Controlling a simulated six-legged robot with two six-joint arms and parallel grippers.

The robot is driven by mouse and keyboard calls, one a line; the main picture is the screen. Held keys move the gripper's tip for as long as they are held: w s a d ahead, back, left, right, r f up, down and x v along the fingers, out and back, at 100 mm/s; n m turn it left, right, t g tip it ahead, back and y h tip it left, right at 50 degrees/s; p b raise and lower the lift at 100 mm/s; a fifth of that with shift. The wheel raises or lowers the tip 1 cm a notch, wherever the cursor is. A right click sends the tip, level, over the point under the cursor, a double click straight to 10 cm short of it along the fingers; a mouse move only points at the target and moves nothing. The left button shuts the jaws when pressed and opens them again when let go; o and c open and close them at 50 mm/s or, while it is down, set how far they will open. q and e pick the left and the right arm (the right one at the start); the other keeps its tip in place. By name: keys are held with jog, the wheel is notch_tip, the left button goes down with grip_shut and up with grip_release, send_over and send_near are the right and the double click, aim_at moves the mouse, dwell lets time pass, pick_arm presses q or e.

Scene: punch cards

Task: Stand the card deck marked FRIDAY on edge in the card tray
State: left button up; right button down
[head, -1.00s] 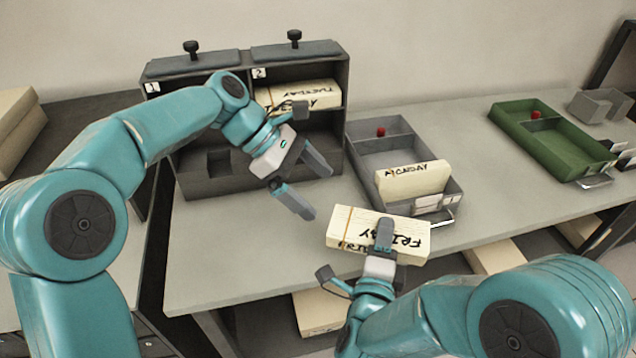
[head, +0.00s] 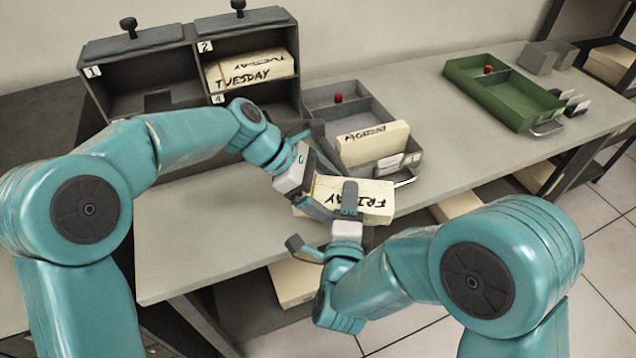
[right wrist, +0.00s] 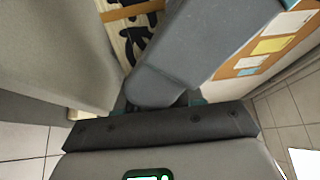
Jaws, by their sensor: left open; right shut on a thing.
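The cream deck marked FRIDAY (head: 376,203) is held in front of the grey card tray (head: 318,113), near the table's front edge. My right gripper (head: 349,198) is shut on it, one dark finger across its lettered face. The right wrist view shows part of the deck (right wrist: 137,37) with black lettering between the fingers. My left gripper (head: 322,184) is open at the deck's left end, its fingers on either side; I cannot tell whether they touch it. A deck marked MONDAY (head: 372,146) stands on edge in the tray's front compartment.
A dark cabinet (head: 190,62) with numbered compartments stands at the back left; a deck marked TUESDAY (head: 250,72) lies in compartment 2. A green tray (head: 480,97) sits at right. The table (head: 450,125) between the trays is clear.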

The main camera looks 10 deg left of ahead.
pick_arm(q)
jog(key=c, duration=0.9)
jog(key=shift+c, duration=0.7)
pick_arm(e)
jog(key=c, duration=0.6)
grip_release()
jog(key=shift+c, duration=0.2)
